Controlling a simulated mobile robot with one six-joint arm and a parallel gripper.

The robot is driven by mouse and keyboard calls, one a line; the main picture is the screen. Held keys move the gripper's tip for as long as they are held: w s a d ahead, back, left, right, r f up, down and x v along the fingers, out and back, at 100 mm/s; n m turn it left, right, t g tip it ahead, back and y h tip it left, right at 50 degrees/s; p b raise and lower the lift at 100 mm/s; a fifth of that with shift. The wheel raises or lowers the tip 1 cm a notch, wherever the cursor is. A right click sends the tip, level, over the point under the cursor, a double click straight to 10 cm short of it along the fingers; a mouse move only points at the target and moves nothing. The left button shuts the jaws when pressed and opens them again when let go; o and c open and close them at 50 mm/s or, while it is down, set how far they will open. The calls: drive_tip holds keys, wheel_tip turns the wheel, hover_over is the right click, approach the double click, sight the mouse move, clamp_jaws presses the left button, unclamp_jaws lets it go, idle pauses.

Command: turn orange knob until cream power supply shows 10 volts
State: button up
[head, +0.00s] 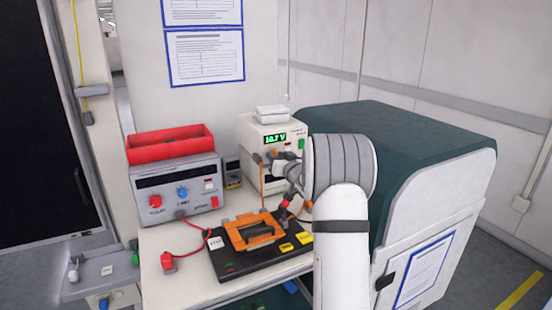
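The cream power supply (256,133) stands at the back right of the bench. The gripper and my arm cover much of the panel's lower right. I cannot make out whether the fingers are open or shut, or touching a knob.
A grey power supply (150,205) with red and blue knobs stands at left, a red tray (170,142) on top. A black test fixture (222,268) with an orange clamp lies in front, with red leads around it. A green-topped cabinet (420,135) stands close at right.

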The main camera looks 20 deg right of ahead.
drive_tip(key=c, duration=0.5)
drive_tip(key=n+b, duration=0.2)
drive_tip(key=b, duration=0.1)
drive_tip(key=shift+n, duration=0.3)
drive_tip(key=o, duration=0.9)
drive_tip(key=shift+o, duration=0.2)
drive_tip(key=s+b, duration=0.1)
drive_tip(key=s, duration=0.6)
drive_tip(key=shift+s, duration=0.4)
